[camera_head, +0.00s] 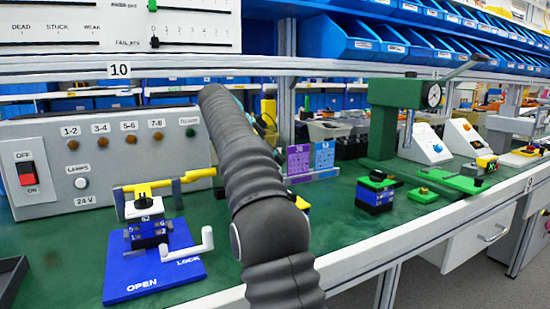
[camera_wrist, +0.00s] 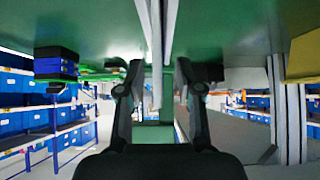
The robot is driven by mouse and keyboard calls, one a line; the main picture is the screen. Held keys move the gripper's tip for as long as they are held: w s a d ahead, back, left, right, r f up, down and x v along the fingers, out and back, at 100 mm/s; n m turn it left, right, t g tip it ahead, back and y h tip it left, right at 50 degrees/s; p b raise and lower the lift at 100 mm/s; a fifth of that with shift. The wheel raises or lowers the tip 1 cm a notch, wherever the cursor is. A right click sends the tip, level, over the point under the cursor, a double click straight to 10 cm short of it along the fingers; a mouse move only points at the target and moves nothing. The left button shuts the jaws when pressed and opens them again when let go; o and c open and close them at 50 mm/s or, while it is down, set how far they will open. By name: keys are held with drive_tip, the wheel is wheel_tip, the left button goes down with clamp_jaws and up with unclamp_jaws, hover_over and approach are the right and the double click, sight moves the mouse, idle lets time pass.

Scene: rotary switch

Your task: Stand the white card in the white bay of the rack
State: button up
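A rack (camera_head: 328,174) on the bench right of my arm holds a purple card (camera_head: 299,160) and a blue card (camera_head: 324,155), both upright. I cannot make out the white card or the white bay in the head view; my arm covers the area left of the purple card. My gripper (camera_wrist: 160,72) shows in the wrist view with its fingers apart. Pale, thin upright strips (camera_wrist: 154,45) stand between the fingers, with visible gaps to both. I cannot tell if they are a card edge or rack parts.
A blue OPEN/LOCK fixture (camera_head: 150,270) with a white handle stands left of my arm. A grey switch panel (camera_head: 110,150) is behind it. A blue-and-black block (camera_head: 375,192) and a green press (camera_head: 385,120) stand to the right.

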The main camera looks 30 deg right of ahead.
drive_tip(key=a+r, duration=0.1)
drive_tip(key=a, duration=0.2)
drive_tip(key=shift+r, duration=0.35)
drive_tip(key=a, duration=1)
drive_tip(key=shift+s+a, duration=0.25)
drive_tip(key=shift+a, duration=0.1)
